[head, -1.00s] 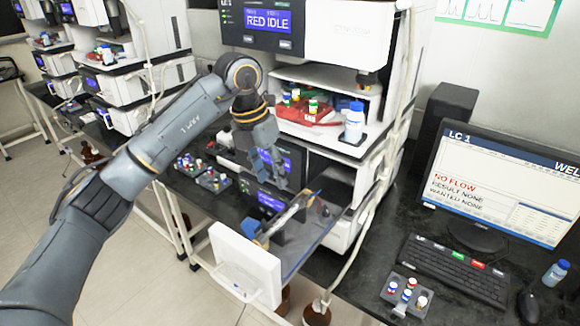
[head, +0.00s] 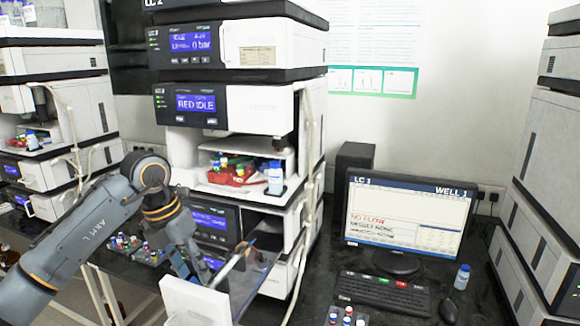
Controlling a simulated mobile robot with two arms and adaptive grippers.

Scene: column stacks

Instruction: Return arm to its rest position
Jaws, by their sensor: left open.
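My left arm comes in from the left in the head view, and its gripper (head: 188,264) points down in front of the middle instrument stack. The gripper is open and looks empty. It is close to the open drawer with a white front panel (head: 195,303) and a clear side. I cannot tell whether the fingers touch the drawer. My right gripper is not in view.
Vial racks (head: 130,248) stand left of the drawer. A monitor (head: 407,222), keyboard (head: 383,293) and mouse (head: 448,310) are right. Another stack (head: 540,190) stands far right.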

